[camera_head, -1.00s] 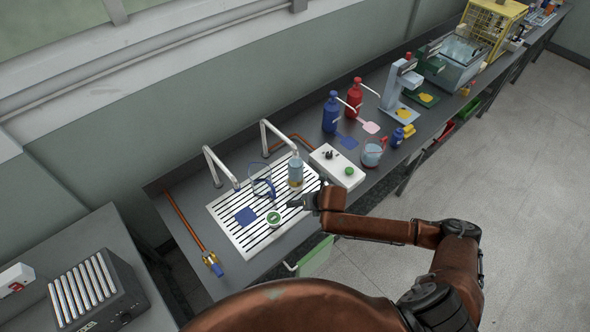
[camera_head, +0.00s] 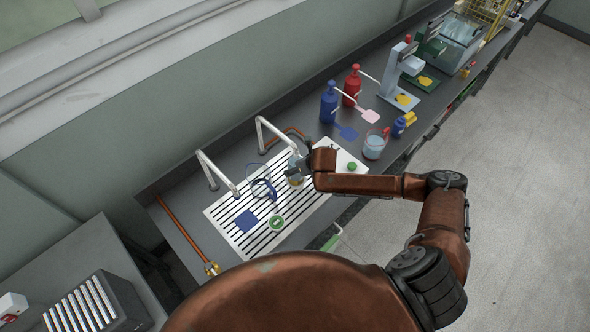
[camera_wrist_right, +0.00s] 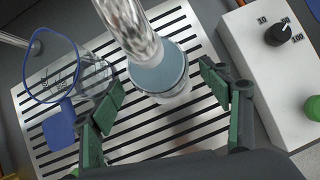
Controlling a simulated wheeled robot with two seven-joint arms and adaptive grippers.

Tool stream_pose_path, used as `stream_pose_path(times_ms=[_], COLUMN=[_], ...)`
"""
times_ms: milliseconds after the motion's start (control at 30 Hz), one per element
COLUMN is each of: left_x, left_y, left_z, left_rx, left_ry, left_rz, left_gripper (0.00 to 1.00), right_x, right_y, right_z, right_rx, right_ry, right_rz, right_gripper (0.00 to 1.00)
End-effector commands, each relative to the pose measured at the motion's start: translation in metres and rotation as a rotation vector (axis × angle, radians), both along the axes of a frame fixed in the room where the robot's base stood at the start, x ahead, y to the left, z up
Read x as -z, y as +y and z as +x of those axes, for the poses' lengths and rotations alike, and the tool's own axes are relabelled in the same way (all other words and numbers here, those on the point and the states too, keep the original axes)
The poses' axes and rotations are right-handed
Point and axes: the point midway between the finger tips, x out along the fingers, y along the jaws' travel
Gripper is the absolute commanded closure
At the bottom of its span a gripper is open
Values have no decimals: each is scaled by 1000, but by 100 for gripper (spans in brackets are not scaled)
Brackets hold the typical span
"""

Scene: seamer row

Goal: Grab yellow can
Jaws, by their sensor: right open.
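My right gripper (camera_wrist_right: 160,110) is open in the right wrist view, its green-padded fingers on either side of a round container (camera_wrist_right: 160,75). The container has a blue-grey top and stands on the slotted white drain board (camera_wrist_right: 60,160); the fingers look apart from it. My left gripper is not in view.
A clear jug with a blue rim (camera_wrist_right: 52,70) stands close left of the gripper. A shiny spout (camera_wrist_right: 130,28) passes over the container. A white control box (camera_wrist_right: 265,60) is close on the right. A green round lid (camera_head: 277,223) lies on the board.

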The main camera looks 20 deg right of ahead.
Motion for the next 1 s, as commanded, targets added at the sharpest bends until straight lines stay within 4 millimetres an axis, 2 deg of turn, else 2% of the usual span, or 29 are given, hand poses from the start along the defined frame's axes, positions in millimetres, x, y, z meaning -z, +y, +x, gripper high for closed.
stream_pose_path(times_ms=[167,300,467,633,1000], left_x=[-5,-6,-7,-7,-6], left_y=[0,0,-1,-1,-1], left_z=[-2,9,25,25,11], left_rx=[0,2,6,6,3], left_ry=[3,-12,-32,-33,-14], left_rz=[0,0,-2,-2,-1], left_gripper=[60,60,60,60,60], right_x=[23,38,43,43,43], right_y=[1,2,3,3,3], right_z=[10,19,23,23,23], right_rx=[2,-1,-4,-4,-4], right_ry=[1,-1,-1,-1,-1], right_rz=[2,1,-1,-1,-1], right_gripper=[30,30,30,30,56])
